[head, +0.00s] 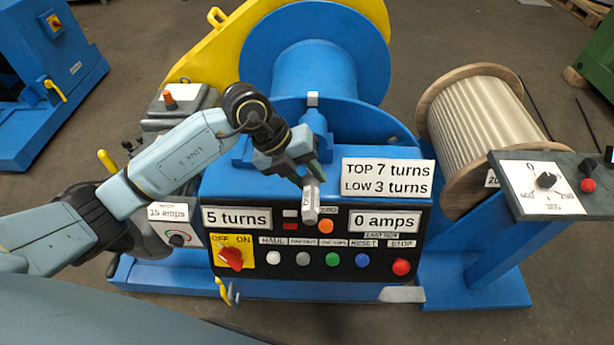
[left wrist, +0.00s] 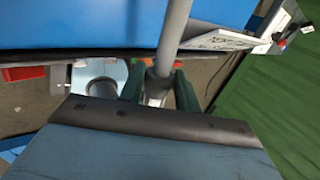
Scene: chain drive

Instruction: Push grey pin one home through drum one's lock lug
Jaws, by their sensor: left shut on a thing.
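My left gripper (head: 312,177) is shut on a grey pin (head: 310,205), which hangs in front of the control panel's upper part. In the left wrist view the grey pin (left wrist: 174,38) runs up between the green fingertips of my left gripper (left wrist: 160,88). The blue drum (head: 315,62) stands behind the gripper. A blue upright with a pale top (head: 313,99) stands at the drum's front; I cannot tell whether it is the lock lug. The pin is apart from the drum, in front of it. My right gripper is not in view.
The control panel (head: 320,246) with a red switch and several buttons lies just below the pin. A sign (head: 388,179) reads top 7 turns, low 3 turns. A rope reel (head: 480,122) and a dial box (head: 545,185) stand at right. A yellow guard (head: 225,42) rises behind left.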

